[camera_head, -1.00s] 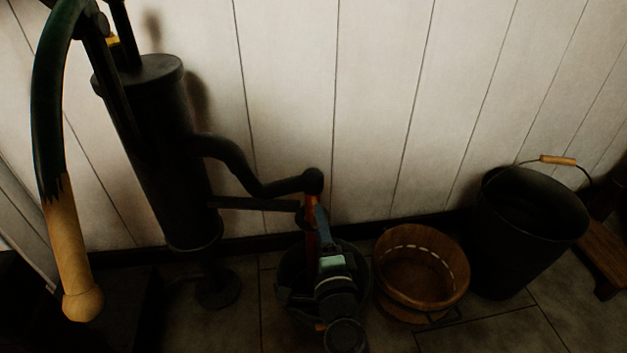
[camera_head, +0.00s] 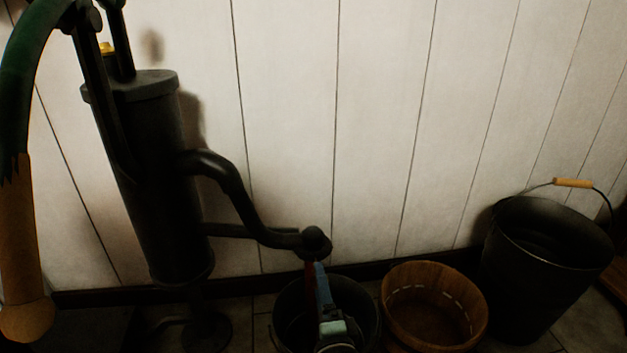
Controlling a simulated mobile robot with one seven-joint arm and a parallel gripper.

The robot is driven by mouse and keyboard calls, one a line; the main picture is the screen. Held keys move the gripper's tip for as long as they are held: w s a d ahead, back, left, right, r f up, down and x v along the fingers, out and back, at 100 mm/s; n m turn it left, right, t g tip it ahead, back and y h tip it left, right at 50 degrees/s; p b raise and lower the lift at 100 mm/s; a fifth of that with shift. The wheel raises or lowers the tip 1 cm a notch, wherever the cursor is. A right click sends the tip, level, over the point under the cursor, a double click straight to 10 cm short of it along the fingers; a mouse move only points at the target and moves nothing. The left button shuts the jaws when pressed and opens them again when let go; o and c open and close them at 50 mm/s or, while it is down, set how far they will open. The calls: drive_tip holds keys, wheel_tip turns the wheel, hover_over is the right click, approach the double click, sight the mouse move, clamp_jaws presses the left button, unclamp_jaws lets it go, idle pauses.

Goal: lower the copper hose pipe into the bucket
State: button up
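A dark bucket (camera_head: 282,308) stands on the floor below the spout of a black hand pump. The copper hose pipe (camera_head: 310,283) shows as a thin dark red strip running down from the spout's end toward the bucket; its lower end is hidden. My gripper (camera_head: 319,272) is at the pipe's right side, seen from above and behind, with a blue-grey finger against or just beside the pipe. My wrist covers part of the bucket's opening. Whether the fingers are closed around the pipe cannot be seen.
The black pump (camera_head: 150,180) stands at left with its handle (camera_head: 22,240) hanging in front. A wooden tub (camera_head: 433,308) is right of the bucket, and a larger black pail (camera_head: 548,270) with a wooden grip stands beyond it. A white plank wall (camera_head: 380,120) closes the back.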

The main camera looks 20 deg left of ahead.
drive_tip(key=shift+o, duration=1.3)
drive_tip(key=shift+r, duration=0.1)
drive_tip(key=shift+s, duration=0.1)
drive_tip(key=v, duration=1)
drive_tip(key=shift+s+d, duration=0.3)
drive_tip(key=shift+r, duration=0.1)
